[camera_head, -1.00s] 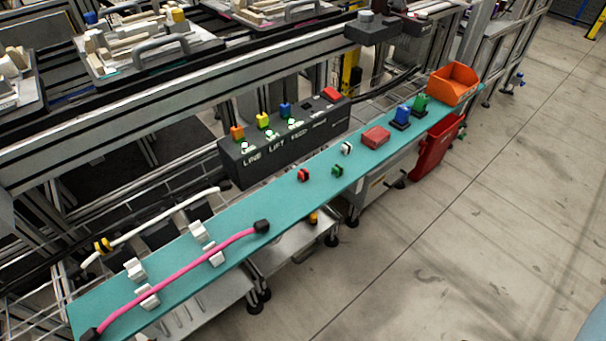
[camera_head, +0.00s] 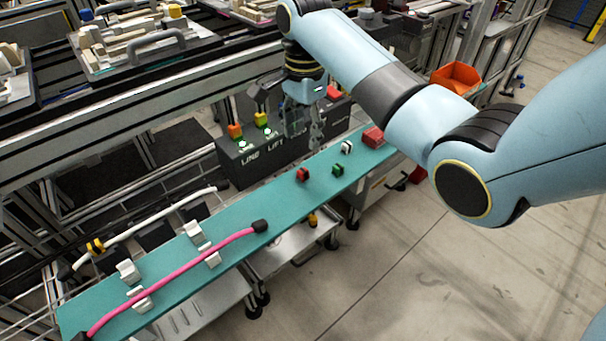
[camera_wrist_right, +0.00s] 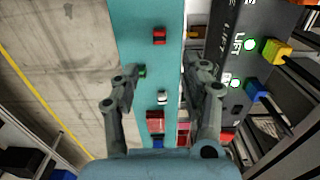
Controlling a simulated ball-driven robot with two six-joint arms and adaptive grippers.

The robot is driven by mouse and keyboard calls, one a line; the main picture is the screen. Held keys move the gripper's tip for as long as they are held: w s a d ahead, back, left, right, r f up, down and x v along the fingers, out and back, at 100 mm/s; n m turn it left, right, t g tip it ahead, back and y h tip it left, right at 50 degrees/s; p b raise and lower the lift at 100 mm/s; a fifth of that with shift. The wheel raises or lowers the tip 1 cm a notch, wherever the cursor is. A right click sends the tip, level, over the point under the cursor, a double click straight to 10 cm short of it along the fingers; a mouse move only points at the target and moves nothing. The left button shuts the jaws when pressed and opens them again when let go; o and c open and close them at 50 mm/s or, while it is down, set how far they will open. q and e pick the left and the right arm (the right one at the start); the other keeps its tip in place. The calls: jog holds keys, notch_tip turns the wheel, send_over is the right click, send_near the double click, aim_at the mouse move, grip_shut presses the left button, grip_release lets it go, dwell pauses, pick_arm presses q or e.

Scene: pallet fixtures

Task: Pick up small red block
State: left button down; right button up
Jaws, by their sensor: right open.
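The small red block (camera_head: 303,174) sits on the teal shelf, near its back edge. It also shows in the right wrist view (camera_wrist_right: 159,36) at the top, beyond the fingertips. My right gripper (camera_head: 304,138) is open and empty, pointing down above the shelf beside the control box. In the right wrist view its two fingers (camera_wrist_right: 155,72) are spread wide, and the red block is apart from them. My left gripper is in no view.
A green block (camera_head: 338,170), a white block (camera_head: 346,147) and a larger red box (camera_head: 374,137) stand right of the small red block. The control box (camera_head: 250,160) stands close behind. A pink cable (camera_head: 180,282) lies left. An orange bin (camera_head: 456,77) is far right.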

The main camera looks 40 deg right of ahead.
aim_at(303, 170)
notch_tip(303, 170, down, 10)
jog(key=b, duration=0.2)
jog(key=shift+a+f+b, duration=0.15)
jog(key=shift+f+b, duration=0.1)
jog(key=shift+b, duration=0.05)
jog(key=c, duration=0.8)
